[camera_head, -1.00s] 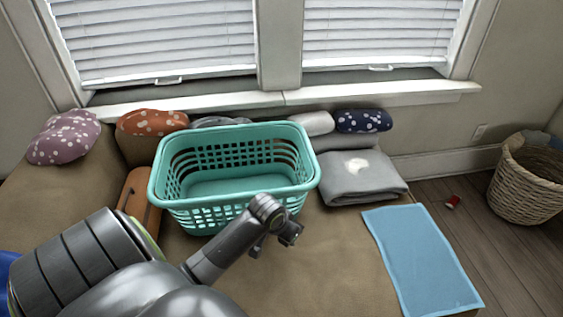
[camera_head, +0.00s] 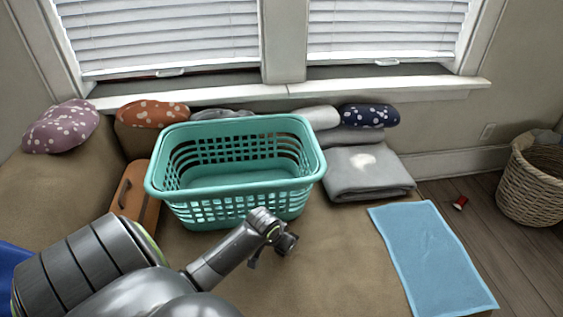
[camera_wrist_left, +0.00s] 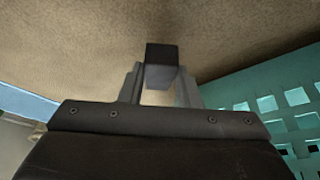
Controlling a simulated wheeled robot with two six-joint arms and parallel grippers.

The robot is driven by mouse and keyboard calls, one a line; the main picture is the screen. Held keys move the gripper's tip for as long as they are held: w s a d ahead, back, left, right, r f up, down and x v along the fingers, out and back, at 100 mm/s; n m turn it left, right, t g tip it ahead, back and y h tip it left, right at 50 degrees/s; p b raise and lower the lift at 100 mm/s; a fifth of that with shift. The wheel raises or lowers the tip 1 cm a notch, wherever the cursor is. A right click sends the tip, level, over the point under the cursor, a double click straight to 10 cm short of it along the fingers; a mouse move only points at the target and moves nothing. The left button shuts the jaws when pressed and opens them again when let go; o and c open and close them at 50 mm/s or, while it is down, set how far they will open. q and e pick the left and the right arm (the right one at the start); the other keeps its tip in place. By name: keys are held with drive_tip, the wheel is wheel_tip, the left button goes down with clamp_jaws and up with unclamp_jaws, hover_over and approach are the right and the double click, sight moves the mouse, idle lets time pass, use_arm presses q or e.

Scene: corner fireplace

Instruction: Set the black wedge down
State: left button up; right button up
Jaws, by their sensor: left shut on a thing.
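The black wedge (camera_wrist_left: 161,57) is between the two fingers of my left gripper (camera_wrist_left: 160,88) in the left wrist view. Both fingers flank it and the gripper is shut on it. Beyond it lies the tan couch seat (camera_wrist_left: 90,30). In the head view my left gripper (camera_head: 273,250) is over the seat, just in front of the teal basket. A dark piece at its tip looks like the wedge (camera_head: 288,243). I cannot tell if the wedge touches the seat. My right gripper is not in view.
The teal laundry basket (camera_head: 236,190) stands close behind the gripper. A brown case (camera_head: 131,191) lies left of it; a folded grey blanket (camera_head: 367,178) lies to its right. A blue cloth (camera_head: 432,258) covers the seat's right end. Bare seat (camera_head: 330,255) lies between gripper and cloth.

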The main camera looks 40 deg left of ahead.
use_arm(q)
wheel_tip(320, 180, down, 3)
drive_tip(key=shift+f+b, duration=0.15)
drive_tip(key=shift+b, duration=0.35)
drive_tip(key=o, duration=1)
drive_tip(key=shift+c, duration=0.2)
